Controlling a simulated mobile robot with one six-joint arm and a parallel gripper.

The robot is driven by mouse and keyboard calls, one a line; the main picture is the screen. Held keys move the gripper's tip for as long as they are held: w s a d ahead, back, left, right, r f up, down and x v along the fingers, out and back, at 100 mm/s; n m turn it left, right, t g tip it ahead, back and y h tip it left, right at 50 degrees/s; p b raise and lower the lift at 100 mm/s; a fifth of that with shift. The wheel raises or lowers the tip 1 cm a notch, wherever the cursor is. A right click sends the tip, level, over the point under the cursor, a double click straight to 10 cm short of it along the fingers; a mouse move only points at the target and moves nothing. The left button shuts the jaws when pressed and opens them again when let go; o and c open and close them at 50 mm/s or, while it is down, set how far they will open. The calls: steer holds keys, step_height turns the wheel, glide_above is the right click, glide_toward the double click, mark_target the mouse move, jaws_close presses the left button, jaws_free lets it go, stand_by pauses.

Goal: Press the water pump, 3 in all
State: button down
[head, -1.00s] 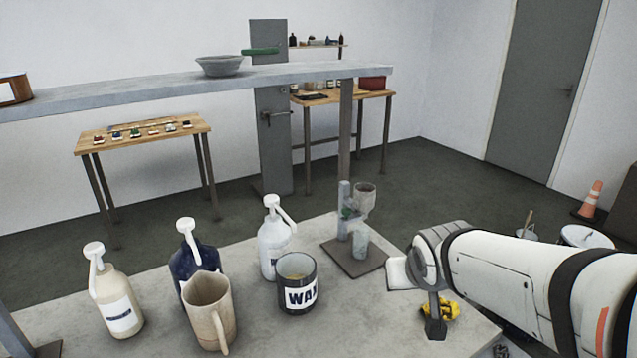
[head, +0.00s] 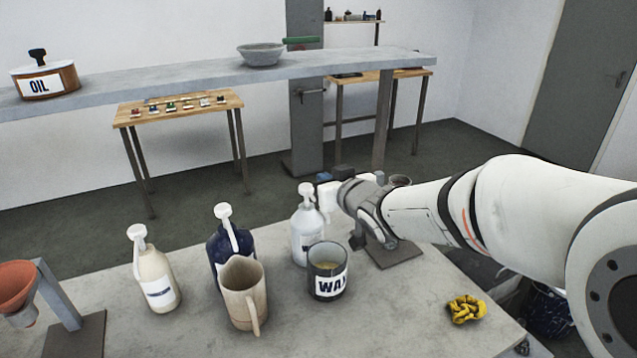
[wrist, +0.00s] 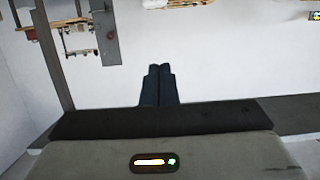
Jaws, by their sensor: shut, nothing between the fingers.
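Three pump bottles stand on the concrete table: a beige one (head: 157,282), a dark blue one (head: 225,245) and a white one (head: 306,238). Each has a white pump head. I cannot read their labels, so I cannot tell which holds water. My gripper (head: 324,178) is shut and empty. In the head view it appears just right of the white bottle's pump head, at about its height; the gap in depth is unclear. In the wrist view its dark fingers (wrist: 160,72) are together, and no bottle shows there.
A beige jug (head: 246,290) and a dark WAX pot (head: 328,275) stand in front of the bottles. An orange funnel (head: 17,282) on a stand is at left. A yellow crumpled cloth (head: 465,309) lies at right. A raised grey shelf (head: 180,83) with an OIL pot (head: 45,80) and bowl (head: 261,55) runs behind.

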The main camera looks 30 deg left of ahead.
steer(key=shift+s, duration=0.1)
steer(key=p, duration=0.2)
glide_above(310, 195)
step_height(310, 195, down, 2)
steer(key=shift+a+f, duration=0.1)
steer(key=f, duration=0.2)
steer(key=f+p, duration=0.1)
steer(key=shift+w+a+f, duration=0.1)
steer(key=shift+w+a, duration=0.05)
steer(key=shift+w, duration=0.1)
steer(key=shift+f, duration=0.55)
step_height(310, 195, down, 3)
steer(key=b, duration=0.3)
steer(key=shift+s+b, duration=0.1)
steer(key=shift+b, duration=0.3)
steer(key=shift+r, duration=0.1)
